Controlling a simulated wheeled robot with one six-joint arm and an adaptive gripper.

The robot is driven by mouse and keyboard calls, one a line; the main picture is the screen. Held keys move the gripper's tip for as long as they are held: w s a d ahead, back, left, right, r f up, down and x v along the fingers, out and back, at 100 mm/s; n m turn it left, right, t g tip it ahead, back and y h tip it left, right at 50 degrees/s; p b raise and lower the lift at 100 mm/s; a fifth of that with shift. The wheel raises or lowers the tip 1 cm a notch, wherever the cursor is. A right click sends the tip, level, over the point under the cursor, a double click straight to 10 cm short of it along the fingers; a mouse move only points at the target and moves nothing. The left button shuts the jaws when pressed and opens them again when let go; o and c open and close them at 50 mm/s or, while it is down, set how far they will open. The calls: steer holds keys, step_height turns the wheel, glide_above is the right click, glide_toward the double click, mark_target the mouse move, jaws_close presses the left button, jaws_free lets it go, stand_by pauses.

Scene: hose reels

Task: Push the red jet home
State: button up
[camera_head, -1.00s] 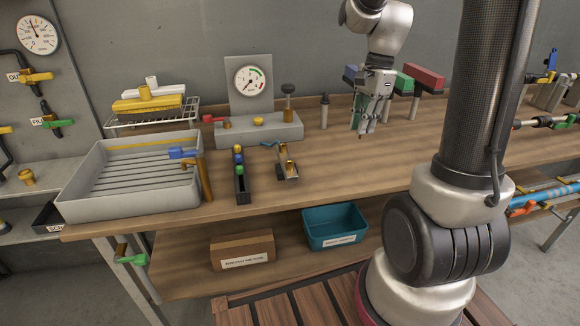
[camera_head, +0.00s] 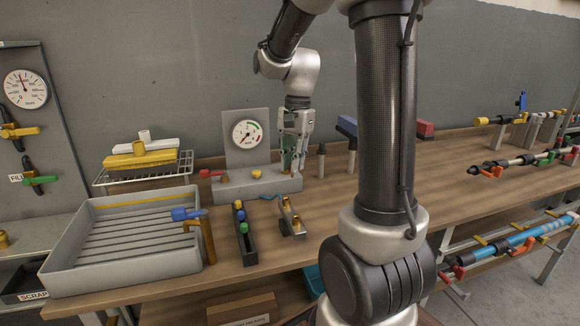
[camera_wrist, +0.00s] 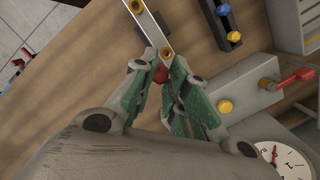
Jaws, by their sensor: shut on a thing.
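My gripper (camera_head: 291,172) points down over the right part of the grey gauge stand in the head view, with green pads on its fingers. In the wrist view my gripper (camera_wrist: 161,76) is shut on the red jet (camera_wrist: 160,74), of which only a small rounded red end shows between the fingertips. A grey bracket with brass fittings (camera_head: 290,215) stands on the bench in front of the gripper; this bracket (camera_wrist: 153,28) also shows just beyond the fingertips in the wrist view. Whether the jet touches it I cannot tell.
A dark rack (camera_head: 246,243) holds yellow, blue and green pieces left of the bracket. The gauge stand (camera_head: 240,187) has a red lever (camera_head: 210,173) and yellow knob.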

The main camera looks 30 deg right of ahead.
steer(key=w+a, duration=0.1)
steer(key=n, duration=0.1)
glide_above(285, 206)
steer(key=w+d, duration=0.1)
steer(key=shift+d+f, duration=0.1)
steer(key=shift+f, duration=2.7)
steer(key=shift+f, duration=1.3)
steer(key=o, duration=0.8)
steer(key=r, duration=0.4)
steer(key=d+r, duration=0.1)
steer(key=r, duration=0.3)
steer(key=w+r, duration=0.1)
steer(key=r, duration=0.2)
steer(key=shift+d+r, duration=0.25)
steer(key=shift+r, duration=0.15)
